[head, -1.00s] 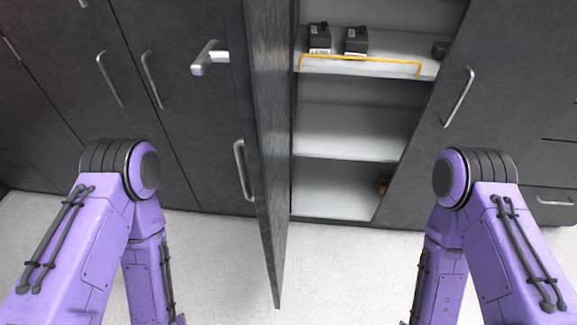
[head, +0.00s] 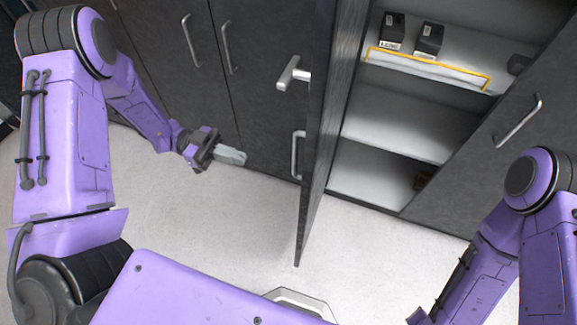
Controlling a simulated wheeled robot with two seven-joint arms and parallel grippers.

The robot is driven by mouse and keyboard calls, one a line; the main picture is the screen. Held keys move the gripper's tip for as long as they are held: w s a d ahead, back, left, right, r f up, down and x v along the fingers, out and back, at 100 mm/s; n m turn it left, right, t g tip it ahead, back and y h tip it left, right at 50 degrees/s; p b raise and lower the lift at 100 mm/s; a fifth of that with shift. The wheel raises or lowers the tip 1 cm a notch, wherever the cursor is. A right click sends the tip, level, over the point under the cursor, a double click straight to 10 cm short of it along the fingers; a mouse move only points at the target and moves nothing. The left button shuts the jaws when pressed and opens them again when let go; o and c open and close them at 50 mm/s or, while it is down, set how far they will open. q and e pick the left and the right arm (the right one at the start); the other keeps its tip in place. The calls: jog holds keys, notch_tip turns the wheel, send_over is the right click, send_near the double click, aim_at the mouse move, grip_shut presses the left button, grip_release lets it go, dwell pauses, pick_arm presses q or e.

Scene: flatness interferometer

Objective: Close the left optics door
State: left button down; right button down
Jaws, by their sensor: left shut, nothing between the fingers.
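The open optics door (head: 322,130) is a dark panel seen nearly edge-on, swung out from the cabinet toward me. A lever handle (head: 292,74) and a bar handle (head: 297,155) stick out on its left side. To its right the cabinet interior (head: 400,125) is open, with light shelves. My left gripper (head: 232,156) is shut and empty, low in front of the closed doors, to the left of the open door and apart from it. My right arm shows at the right edge, but its gripper is out of view.
Black boxes (head: 428,40) stand on the upper shelf behind a yellow-edged strip (head: 425,70). Closed dark doors (head: 190,70) flank the opening. The pale floor (head: 240,220) between me and the cabinet is clear.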

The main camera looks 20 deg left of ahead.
pick_arm(q)
jog(key=d+p, duration=0.2)
jog(key=d, duration=1.1)
jog(key=shift+s+d+p, duration=0.3)
jog(key=shift+d+p, duration=0.1)
